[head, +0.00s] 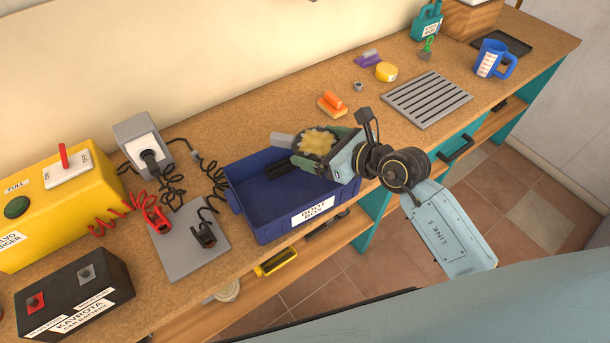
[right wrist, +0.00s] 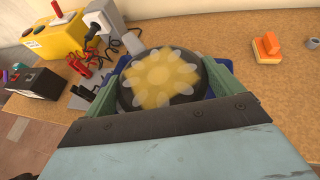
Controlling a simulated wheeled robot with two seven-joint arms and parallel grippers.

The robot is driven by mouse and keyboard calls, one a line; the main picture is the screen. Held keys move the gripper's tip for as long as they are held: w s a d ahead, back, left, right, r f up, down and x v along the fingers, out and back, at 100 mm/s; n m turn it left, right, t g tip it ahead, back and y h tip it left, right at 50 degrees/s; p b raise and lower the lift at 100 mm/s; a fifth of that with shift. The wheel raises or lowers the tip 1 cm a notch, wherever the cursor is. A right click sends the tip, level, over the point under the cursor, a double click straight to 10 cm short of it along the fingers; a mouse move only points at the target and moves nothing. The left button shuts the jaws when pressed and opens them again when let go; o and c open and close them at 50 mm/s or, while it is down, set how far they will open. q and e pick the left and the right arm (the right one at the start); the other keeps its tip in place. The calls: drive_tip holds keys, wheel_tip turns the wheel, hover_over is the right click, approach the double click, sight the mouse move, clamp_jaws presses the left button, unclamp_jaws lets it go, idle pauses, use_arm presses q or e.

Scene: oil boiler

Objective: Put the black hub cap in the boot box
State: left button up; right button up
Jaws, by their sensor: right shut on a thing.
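The black hub cap (head: 317,142) is a round black disc with a yellow flower pattern on its face. My right gripper (head: 312,150) is shut on it and holds it above the far right part of the blue boot box (head: 262,236). In the right wrist view the hub cap (right wrist: 165,80) sits between the two green fingers, its patterned face towards the camera. The box is open-topped, with a white label on its front. Part of its inside is hidden by the gripper. My left gripper is not in view.
Left of the box are a grey plate (head: 187,255) with red and black clamps, a yellow charger (head: 60,215) and a black battery (head: 75,295). A grey slatted rack (head: 428,97) lies to the right.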

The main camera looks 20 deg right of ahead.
wheel_tip(320, 180, down, 4)
drive_tip(key=shift+r, duration=0.25)
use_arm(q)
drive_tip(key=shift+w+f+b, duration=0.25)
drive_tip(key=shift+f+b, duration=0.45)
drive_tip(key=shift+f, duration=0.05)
use_arm(e)
drive_tip(key=shift+f, duration=2.25)
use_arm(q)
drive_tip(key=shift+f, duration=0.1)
use_arm(e)
drive_tip(key=shift+f, duration=0.1)
drive_tip(key=shift+f+b, duration=0.35)
drive_tip(key=shift+f, duration=0.15)
drive_tip(key=o, duration=0.7)
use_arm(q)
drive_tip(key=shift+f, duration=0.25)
use_arm(e)
drive_tip(key=shift+r, duration=0.1)
